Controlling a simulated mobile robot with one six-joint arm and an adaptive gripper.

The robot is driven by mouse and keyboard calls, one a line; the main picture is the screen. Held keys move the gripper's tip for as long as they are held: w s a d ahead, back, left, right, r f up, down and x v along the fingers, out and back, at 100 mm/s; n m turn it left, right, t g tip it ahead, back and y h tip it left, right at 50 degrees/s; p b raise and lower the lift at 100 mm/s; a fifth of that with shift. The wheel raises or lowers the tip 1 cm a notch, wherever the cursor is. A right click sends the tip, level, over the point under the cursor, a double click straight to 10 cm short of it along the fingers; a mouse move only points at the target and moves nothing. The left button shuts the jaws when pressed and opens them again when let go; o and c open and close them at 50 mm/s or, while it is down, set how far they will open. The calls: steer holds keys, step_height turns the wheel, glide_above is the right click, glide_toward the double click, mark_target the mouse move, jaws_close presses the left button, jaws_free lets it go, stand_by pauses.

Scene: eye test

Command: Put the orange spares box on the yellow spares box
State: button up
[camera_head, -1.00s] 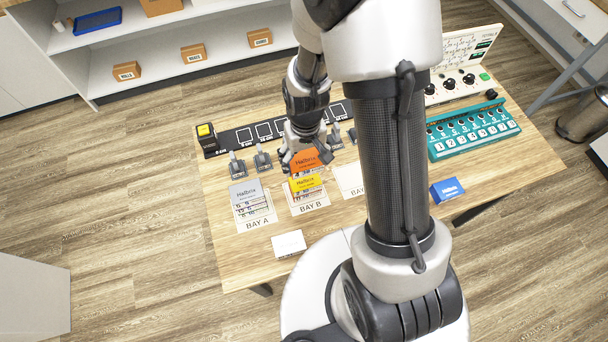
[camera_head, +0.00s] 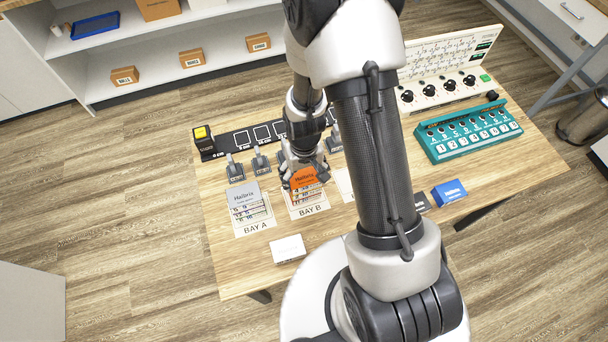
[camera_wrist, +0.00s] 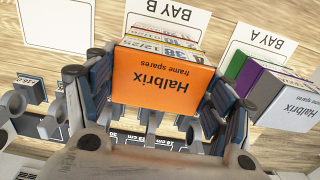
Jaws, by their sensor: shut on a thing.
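The orange spares box (camera_head: 304,178) is held in my gripper (camera_head: 301,166) over the stack at BAY B. In the wrist view the orange box (camera_wrist: 163,80), lettered "Halbrix frame spares", lies between the two fingers of my gripper (camera_wrist: 160,100), which are shut on its sides. The yellow spares box is directly below it, its lid hidden by the orange box. Labelled box edges (camera_wrist: 168,31) show beyond the orange box. The orange box looks low and roughly in line with the stack; I cannot tell whether it touches the yellow box.
A stack with a grey-lilac top box (camera_head: 243,196) stands at BAY A, left of BAY B. Several small grey levers (camera_head: 235,170) stand behind the bays. A white card or box (camera_head: 288,248) lies in front. A blue box (camera_head: 449,192) and teal keypad unit (camera_head: 468,133) are at right.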

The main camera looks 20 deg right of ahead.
steer(key=o, duration=1.1)
step_height(320, 180, up, 12)
steer(key=r+p, duration=0.1)
steer(key=p, duration=0.3)
step_height(320, 180, up, 14)
steer(key=t, duration=0.2)
glide_above(304, 176)
steer(key=s, duration=0.4)
steer(key=s+r+t, duration=0.2)
steer(key=s+r, duration=0.8)
steer(key=s, duration=0.1)
steer(key=shift+r+t, duration=0.2)
steer(key=shift+t, duration=0.1)
step_height(304, 176, down, 3)
steer(key=b, duration=0.3)
steer(key=shift+f+b, duration=0.15)
steer(key=shift+b, duration=0.15)
